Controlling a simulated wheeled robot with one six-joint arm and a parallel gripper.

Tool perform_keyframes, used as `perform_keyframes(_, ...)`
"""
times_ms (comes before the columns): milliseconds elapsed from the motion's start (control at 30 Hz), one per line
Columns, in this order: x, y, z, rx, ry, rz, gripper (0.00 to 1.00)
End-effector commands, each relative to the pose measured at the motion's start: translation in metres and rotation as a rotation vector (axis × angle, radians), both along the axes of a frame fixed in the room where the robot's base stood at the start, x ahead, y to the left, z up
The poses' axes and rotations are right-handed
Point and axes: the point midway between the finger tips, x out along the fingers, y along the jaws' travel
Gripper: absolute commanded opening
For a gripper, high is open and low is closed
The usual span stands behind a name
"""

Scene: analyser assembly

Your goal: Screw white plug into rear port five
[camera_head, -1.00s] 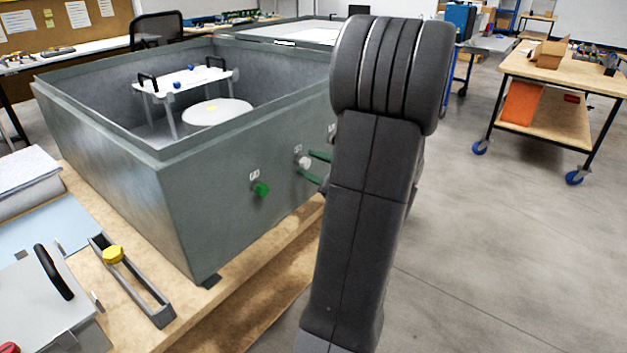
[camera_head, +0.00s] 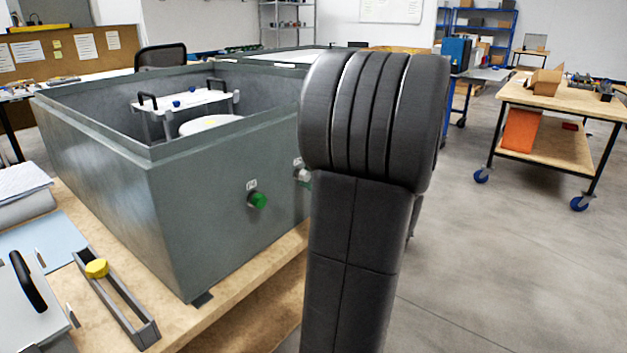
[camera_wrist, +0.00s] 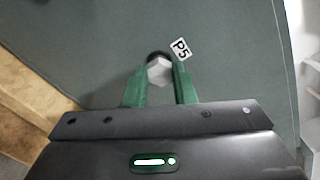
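The white plug (camera_wrist: 159,70) has a hexagonal head and sits at a dark round port in the grey-green wall, beside a label reading P5 (camera_wrist: 181,49). My gripper (camera_wrist: 161,72) has green fingers, one on each side of the plug's head, and they appear shut on it. I cannot tell how deep the plug sits in the port. In the head view the white plug (camera_head: 302,175) shows at the left edge of my dark arm, which hides most of my gripper. The analyser housing (camera_head: 215,215) is a large open-topped grey box.
A green plug (camera_head: 257,200) sits in the port to the left on the same wall. Inside the housing stands a white platform (camera_head: 185,102) with black handles. A grey holder (camera_head: 118,300) with a yellow knob (camera_head: 96,268) lies on the wooden bench.

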Motion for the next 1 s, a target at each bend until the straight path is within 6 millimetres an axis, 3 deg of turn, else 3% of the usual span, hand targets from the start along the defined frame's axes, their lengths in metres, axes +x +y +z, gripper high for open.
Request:
perform_keyframes(800, 0.0003, -0.0001, 0.0007, 0.023, -0.017, -0.018, 0.00)
perform_keyframes(1000, 0.0006, -0.0003, 0.0056, 0.070, 0.049, -0.020, 0.00)
